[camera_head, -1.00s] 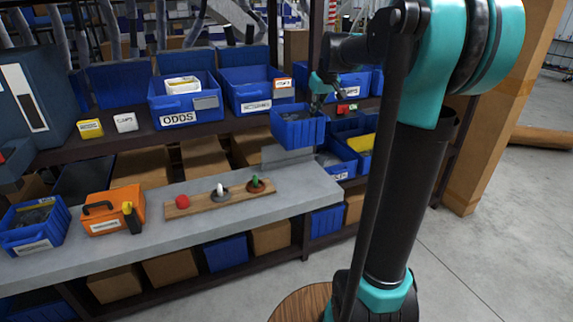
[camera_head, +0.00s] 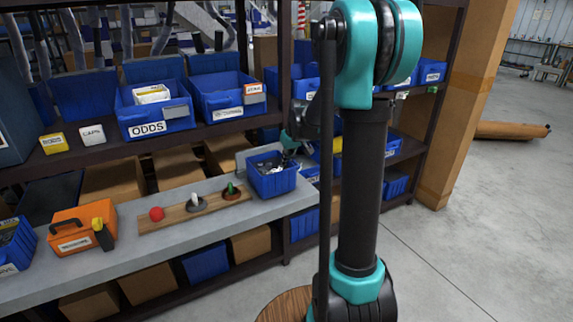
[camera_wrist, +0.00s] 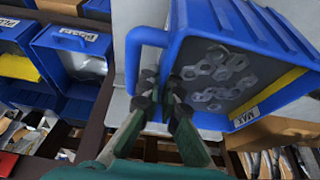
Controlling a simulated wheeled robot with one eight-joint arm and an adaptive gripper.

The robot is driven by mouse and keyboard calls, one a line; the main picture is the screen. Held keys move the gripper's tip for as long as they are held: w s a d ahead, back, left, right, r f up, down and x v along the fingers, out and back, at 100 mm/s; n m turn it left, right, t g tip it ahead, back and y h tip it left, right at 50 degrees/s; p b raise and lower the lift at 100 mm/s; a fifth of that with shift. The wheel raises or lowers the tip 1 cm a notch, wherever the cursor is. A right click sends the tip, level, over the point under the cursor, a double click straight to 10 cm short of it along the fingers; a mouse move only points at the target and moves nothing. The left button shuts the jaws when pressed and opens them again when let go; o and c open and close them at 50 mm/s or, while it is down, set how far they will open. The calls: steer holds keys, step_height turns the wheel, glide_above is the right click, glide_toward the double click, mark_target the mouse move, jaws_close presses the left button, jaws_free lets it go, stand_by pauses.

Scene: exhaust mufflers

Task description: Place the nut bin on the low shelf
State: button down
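The nut bin (camera_head: 272,182) is an open blue bin at the right end of the long grey low shelf (camera_head: 180,243) in the head view. In the wrist view the nut bin (camera_wrist: 215,25) fills the upper right, with several grey hex nuts inside and a yellow strip marked MAX. My gripper (camera_wrist: 163,97) has its fingers closed on the bin's near wall by the blue handle loop. In the head view my gripper (camera_head: 291,142) is at the bin's back right rim, partly behind my arm. I cannot tell whether the bin's bottom touches the grey surface.
A wooden board (camera_head: 195,212) with red, white and green knobs lies left of the bin. An orange case (camera_head: 75,232) is farther left. Above, a dark shelf holds the ODDS bin (camera_head: 155,112) and another blue bin (camera_head: 228,100). Other blue bins are to the right.

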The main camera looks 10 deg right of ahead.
steer(key=shift+f, duration=0.6)
steer(key=c, duration=2.2)
jaws_free()
steer(key=shift+f, duration=0.1)
steer(key=o, duration=0.5)
